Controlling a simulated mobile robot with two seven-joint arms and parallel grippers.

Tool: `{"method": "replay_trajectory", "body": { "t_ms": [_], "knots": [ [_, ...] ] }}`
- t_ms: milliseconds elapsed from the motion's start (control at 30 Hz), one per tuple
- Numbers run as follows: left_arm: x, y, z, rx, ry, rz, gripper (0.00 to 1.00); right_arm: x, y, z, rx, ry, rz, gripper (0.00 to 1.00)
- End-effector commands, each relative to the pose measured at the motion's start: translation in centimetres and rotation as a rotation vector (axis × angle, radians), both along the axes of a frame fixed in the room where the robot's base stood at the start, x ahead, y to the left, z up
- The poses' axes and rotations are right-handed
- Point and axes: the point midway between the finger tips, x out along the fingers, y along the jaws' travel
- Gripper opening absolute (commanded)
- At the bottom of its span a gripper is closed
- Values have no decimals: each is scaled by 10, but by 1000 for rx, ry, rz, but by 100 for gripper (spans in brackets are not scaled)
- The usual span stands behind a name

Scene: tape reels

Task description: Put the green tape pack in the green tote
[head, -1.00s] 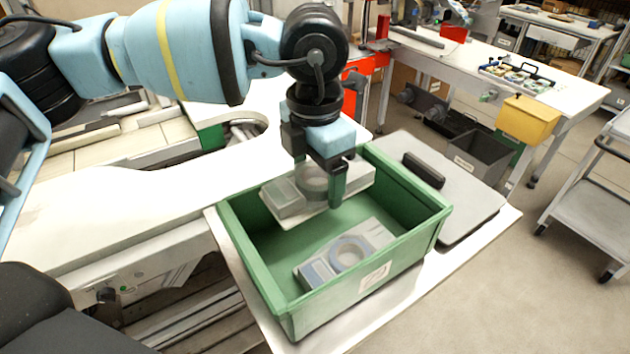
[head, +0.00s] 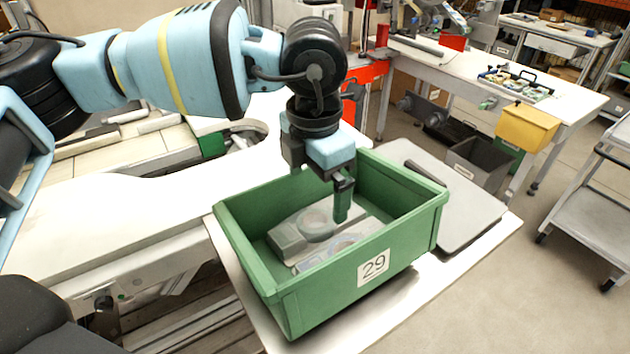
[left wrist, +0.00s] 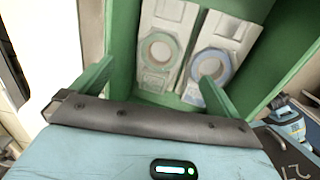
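The green tote (head: 225,232), labelled 29, stands upright on a pale surface. Two grey tape packs lie side by side in it. The one with the pale green ring, the green tape pack (left wrist: 157,50), is on the left in the left wrist view; in the head view it is at the back (head: 290,238). The pack with the blue ring (left wrist: 212,66) is beside it, partly hidden by the tote's front wall in the head view (head: 340,246). My left gripper (head: 341,205) is over the tote; its fingers (left wrist: 157,75) are spread wide, with nothing held. My right gripper is out of view.
A grey lid-like panel with a black handle (head: 458,205) lies right of the tote. A white worktop (head: 110,205) is to the left. A yellow bin (head: 527,125) and a grey cart (head: 600,210) stand farther right.

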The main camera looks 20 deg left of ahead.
Motion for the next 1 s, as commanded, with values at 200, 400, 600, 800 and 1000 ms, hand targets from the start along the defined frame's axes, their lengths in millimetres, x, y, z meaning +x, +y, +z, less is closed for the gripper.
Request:
{"method": "replay_trajectory", "body": {
  "t_ms": [200, 400, 600, 800, 1000],
  "knots": [
    [-13, -5, -23, -1, 81, -15, 98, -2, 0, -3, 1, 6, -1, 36],
    [-11, -5, 16, -1, 79, -11, 98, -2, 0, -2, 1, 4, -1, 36],
    [-10, -4, 63, -1, 69, -9, 98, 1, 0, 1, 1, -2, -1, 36],
    [-10, -3, 94, -1, 65, -6, 98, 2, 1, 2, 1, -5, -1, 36],
    [-11, -2, 106, -1, 65, -6, 98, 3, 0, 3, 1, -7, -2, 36]
  ]
}}
